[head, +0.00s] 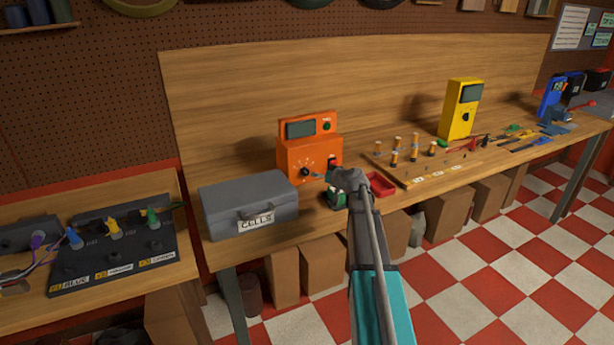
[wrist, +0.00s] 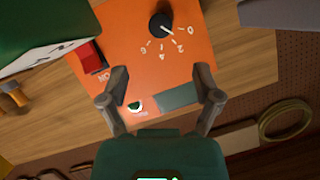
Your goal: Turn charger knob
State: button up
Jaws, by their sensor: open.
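The orange charger (head: 294,155) stands on the bench in the head view, with a screen on top and a dark knob (head: 305,172) on its front. In the wrist view the charger (wrist: 130,45) appears upside down. The knob lies beyond the fingertips, roughly in line with the gap. In the head view my gripper (head: 324,177) is right of the knob.
A grey cells box (head: 235,207) stands left of the charger. A red switch (wrist: 92,56) is on the charger, near a green-and-white object (wrist: 45,40). A red tray (head: 381,184) and a board with upright cylinders lie to the right. A yellow meter (head: 459,108) stands farther back.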

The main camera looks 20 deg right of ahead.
aim_at(307, 173)
jog(key=b+x, duration=0.3)
jog(key=x, duration=0.7)
jog(key=shift+w, duration=0.15)
grip_shut()
jog(key=shift+f+m+y+b, duration=0.1)
jog(key=shift+m+y+b, duration=0.6)
jog(key=shift+m, duration=0.3)
grip_release()
